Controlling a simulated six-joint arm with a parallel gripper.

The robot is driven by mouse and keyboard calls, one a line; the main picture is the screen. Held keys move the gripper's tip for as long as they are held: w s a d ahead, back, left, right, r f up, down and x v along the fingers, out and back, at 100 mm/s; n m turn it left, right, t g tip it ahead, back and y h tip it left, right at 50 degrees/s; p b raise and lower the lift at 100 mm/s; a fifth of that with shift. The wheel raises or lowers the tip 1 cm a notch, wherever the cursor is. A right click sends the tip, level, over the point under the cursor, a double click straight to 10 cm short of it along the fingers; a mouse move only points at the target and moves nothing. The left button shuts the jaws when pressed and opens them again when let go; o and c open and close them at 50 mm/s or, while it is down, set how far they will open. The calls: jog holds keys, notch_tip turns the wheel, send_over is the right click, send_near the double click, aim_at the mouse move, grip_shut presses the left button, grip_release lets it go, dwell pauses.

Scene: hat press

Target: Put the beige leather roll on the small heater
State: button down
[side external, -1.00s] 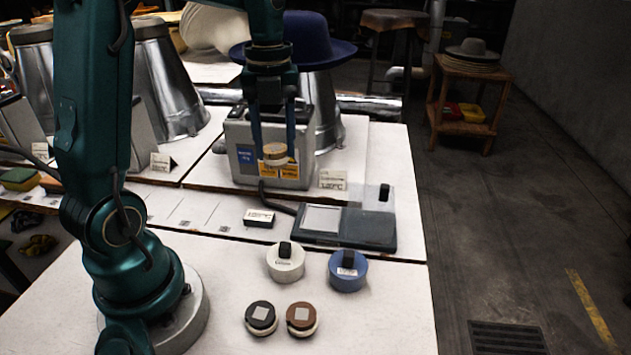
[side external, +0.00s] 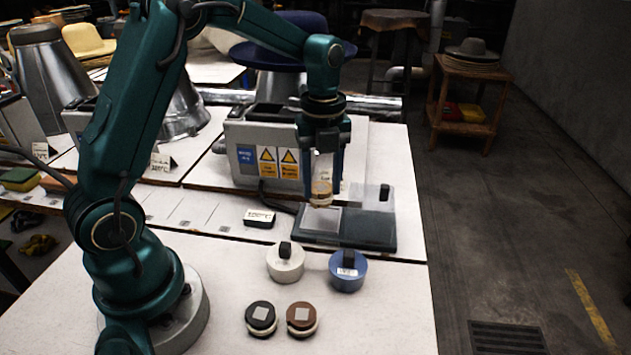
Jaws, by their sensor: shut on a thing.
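My gripper (side external: 323,182) is shut on the beige leather roll (side external: 321,194), a small tan and pale disc-like piece. It holds the roll above a low dark flat unit (side external: 378,228) with a pale square plate (side external: 321,220) on its left part. This unit may be the small heater; I cannot read a name on it. The roll appears over the back edge of the plate, and I cannot tell how high above it.
A grey box (side external: 245,165) with yellow warning signs stands behind. A white round tin (side external: 285,266), a blue one (side external: 347,276), and black (side external: 261,318) and brown (side external: 302,317) rolls sit in front. A small label block (side external: 259,217) lies left of the unit.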

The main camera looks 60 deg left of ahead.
aim_at(322, 189)
jog(key=shift+f, duration=2)
jog(key=shift+f, duration=0.1)
jog(key=c, duration=0.6)
grip_release()
